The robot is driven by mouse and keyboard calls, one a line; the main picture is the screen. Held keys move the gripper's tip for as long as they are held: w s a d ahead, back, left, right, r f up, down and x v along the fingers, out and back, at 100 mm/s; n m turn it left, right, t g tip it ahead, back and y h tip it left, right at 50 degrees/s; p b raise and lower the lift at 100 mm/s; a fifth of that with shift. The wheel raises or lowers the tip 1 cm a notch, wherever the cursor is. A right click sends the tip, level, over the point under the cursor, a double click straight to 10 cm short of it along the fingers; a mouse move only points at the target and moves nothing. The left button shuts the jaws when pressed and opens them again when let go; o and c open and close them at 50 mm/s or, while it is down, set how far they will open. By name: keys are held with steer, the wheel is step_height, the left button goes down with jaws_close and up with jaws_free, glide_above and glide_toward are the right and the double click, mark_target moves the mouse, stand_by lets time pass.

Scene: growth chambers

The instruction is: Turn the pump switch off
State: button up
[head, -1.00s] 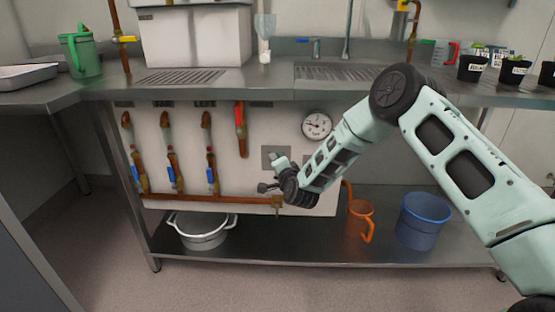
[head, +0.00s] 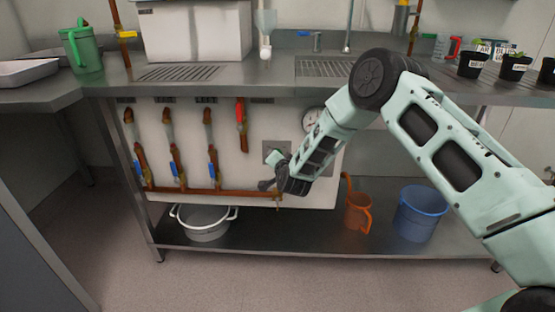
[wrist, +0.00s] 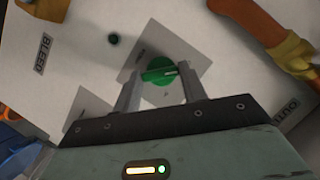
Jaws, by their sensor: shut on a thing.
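The pump switch (wrist: 158,74) is a green knob with a pale mark across it, on a grey square plate (wrist: 200,58) fixed to the white panel. My gripper (wrist: 159,82) has one finger on each side of the knob in the wrist view and is shut on it. In the head view my gripper (head: 268,184) is at the panel's lower right, just below the grey plate (head: 275,146). The knob itself is hidden there by my gripper and wrist.
Copper pipes with blue-handled valves (head: 177,170) and a red handle (head: 240,115) are left on the panel. My arm partly covers a gauge (head: 311,119). A white pot (head: 205,225), orange jug (head: 358,212) and blue bucket (head: 418,215) stand on the shelf below.

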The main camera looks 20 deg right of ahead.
steer(key=shift+f, duration=0.1)
steer(key=o, duration=1)
steer(key=p+v, duration=0.2)
steer(key=v, duration=1.5)
steer(key=shift+s, duration=0.2)
